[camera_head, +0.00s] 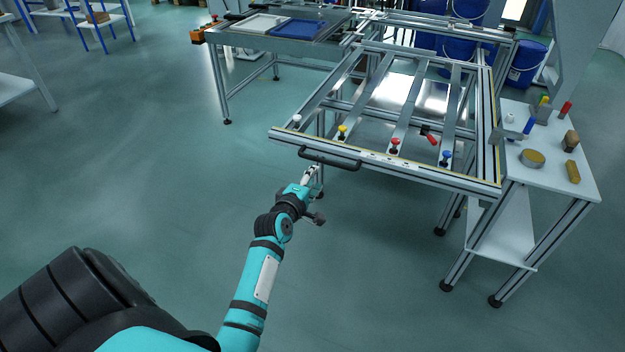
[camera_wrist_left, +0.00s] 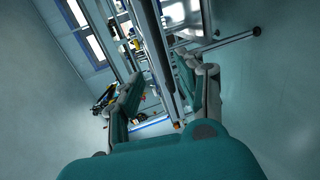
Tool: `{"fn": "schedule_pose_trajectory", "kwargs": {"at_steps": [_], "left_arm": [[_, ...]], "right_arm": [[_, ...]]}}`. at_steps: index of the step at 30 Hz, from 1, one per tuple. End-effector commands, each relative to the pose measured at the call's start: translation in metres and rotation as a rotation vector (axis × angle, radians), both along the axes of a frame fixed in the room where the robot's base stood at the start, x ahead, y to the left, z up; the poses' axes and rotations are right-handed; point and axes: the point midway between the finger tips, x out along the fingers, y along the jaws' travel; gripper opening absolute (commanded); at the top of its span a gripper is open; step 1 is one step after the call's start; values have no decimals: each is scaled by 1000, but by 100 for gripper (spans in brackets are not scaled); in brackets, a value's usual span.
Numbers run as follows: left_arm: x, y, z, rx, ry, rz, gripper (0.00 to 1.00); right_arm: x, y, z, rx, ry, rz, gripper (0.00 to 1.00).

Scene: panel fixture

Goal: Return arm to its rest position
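My left arm, teal with black joints, reaches forward from the lower left in the head view. Its gripper (camera_head: 311,174) is just below and in front of the black handle (camera_head: 330,158) on the fixture's front rail. In the left wrist view the two fingers of this gripper (camera_wrist_left: 168,85) stand well apart, with nothing clamped between them. A dark bar shows beyond and between the fingers; I cannot tell whether it touches them. My right gripper is in neither view.
The panel fixture (camera_head: 385,162) has a metal frame with coloured knobs along its front. A small side table (camera_head: 552,188) with tools stands at its right. A workbench (camera_head: 235,40) with white and blue trays is behind. The floor (camera_head: 150,170) at left is clear.

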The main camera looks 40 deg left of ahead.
Motion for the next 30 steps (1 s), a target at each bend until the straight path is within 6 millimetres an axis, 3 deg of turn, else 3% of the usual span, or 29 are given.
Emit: {"fn": "schedule_pose_trajectory", "kwargs": {"at_steps": [11, 14, 17, 20, 24, 26, 30], "left_arm": [[1, 0, 0, 0, 0, -1, 38], [-1, -5, -9, 22, 27, -18, 38], [-9, -23, -40, 106, 123, -82, 38], [-28, -53, -93, 252, 281, -207, 38], [-79, -98, -178, 500, 521, -449, 38], [-106, -116, -211, 602, 611, -564, 38], [-178, -148, -276, 815, 787, -838, 38]], "right_arm": [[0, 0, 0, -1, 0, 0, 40], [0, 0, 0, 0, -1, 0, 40], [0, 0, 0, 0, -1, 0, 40], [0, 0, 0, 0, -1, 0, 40], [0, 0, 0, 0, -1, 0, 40], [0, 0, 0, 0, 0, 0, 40], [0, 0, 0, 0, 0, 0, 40]]}}
